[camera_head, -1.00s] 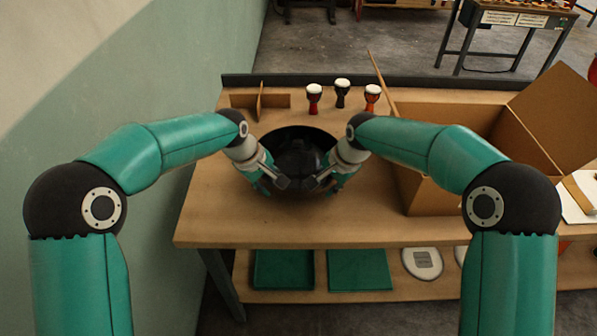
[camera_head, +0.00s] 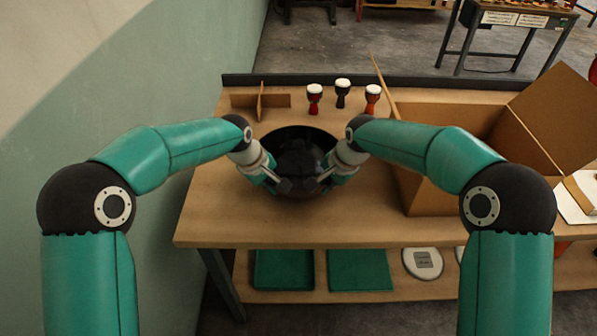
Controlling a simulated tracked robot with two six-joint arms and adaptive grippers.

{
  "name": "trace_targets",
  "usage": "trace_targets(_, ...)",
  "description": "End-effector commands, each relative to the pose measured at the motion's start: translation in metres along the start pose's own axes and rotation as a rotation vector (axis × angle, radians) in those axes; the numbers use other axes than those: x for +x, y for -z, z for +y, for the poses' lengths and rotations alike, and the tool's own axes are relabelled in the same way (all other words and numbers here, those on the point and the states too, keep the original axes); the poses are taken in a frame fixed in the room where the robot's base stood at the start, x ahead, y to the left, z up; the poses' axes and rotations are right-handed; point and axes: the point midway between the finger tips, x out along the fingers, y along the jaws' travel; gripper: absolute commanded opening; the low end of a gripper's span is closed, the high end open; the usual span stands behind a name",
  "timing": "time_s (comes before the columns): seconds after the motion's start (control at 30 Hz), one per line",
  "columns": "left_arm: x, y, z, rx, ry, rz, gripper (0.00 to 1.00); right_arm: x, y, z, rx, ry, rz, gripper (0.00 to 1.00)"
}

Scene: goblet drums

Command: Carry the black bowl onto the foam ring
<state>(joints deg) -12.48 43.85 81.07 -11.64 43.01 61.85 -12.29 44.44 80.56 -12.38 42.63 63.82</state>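The black bowl (camera_head: 300,143) stands upright near the middle of the wooden table, with its open top towards me. My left gripper (camera_head: 275,186) is at the bowl's near left rim. My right gripper (camera_head: 325,185) is at its near right rim. Each appears to have a dark fingertip over the bowl and a teal part towards its outer side. The arms hide parts of the rim, and I cannot tell if the fingers press on it. I cannot make out the foam ring, nor what is under the bowl.
Three small goblet drums, red (camera_head: 314,98), dark (camera_head: 342,92) and orange (camera_head: 372,97), stand behind the bowl. A cardboard divider (camera_head: 261,99) is behind left. A large open cardboard box (camera_head: 470,203) stands right. The table's front is clear.

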Motion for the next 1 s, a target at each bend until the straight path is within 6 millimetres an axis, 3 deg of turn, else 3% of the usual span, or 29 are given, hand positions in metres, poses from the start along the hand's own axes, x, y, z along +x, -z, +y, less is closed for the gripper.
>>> trace_targets(0.37,-0.005,0.000,0.002,0.000,-0.001,0.001,0.00,-0.005,0.001,-0.002,0.000,0.002,0.001,0.00)
trace_targets(0.8,-0.042,0.000,0.016,0.000,-0.001,0.001,0.00,-0.043,0.001,-0.016,0.000,0.002,0.001,0.00)
trace_targets(1.0,-0.048,0.000,0.018,0.000,-0.001,0.000,0.00,-0.048,0.001,-0.018,0.000,0.001,0.001,0.00)
